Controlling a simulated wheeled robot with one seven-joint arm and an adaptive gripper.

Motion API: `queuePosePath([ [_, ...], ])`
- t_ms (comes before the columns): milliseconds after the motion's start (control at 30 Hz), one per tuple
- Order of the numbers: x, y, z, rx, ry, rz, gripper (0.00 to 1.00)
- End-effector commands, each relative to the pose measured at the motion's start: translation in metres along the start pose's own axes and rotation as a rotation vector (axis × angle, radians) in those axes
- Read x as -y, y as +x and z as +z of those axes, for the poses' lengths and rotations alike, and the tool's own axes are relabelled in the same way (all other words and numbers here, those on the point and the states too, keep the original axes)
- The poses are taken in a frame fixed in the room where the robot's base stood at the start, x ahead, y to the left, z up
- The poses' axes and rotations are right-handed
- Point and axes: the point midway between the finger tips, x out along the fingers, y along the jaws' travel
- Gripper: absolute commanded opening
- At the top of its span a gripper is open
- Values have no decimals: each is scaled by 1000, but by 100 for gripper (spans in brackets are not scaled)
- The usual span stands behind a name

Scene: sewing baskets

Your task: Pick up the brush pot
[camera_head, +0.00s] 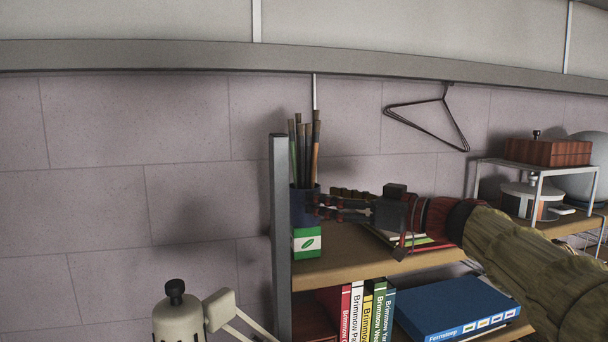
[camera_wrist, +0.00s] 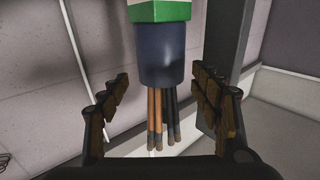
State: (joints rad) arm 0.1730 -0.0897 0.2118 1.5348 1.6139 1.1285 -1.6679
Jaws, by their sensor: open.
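The brush pot (camera_head: 304,203) is a dark blue cup holding several upright brushes, at the left end of the upper shelf beside the grey post. It sits directly above a green-and-white box with a leaf mark (camera_head: 307,243), apparently on it. My gripper (camera_head: 317,207) reaches in from the right at the pot's height, its fingers close to the pot and partly over it. In the wrist view the pot (camera_wrist: 162,66) appears upside down, between the open fingers of my gripper (camera_wrist: 160,82), with a gap on each side. Nothing is held.
The grey shelf post (camera_head: 280,235) stands close to the pot on its left. Papers or books lie on the upper shelf (camera_head: 345,262) under my gripper. Upright books (camera_head: 357,315) and a blue box (camera_head: 458,308) fill the shelf below. A cream lamp (camera_head: 180,318) is at front left.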

Motion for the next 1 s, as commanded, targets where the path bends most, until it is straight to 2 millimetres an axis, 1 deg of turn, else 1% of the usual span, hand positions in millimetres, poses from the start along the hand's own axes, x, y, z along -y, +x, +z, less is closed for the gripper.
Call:
queuePosePath([
  [33, 1, 5, -1, 0, 0, -1, 64],
  [167, 1, 13, 0, 1, 1, -2, 64],
  [267, 2, 25, 3, 3, 3, -2, 64],
  [400, 3, 46, 4, 2, 2, -3, 64],
  [500, 3, 56, 6, 2, 1, -1, 64],
  [733, 2, 58, 7, 2, 0, 1, 64],
  [1000, 2, 58, 7, 2, 1, 1, 48],
])
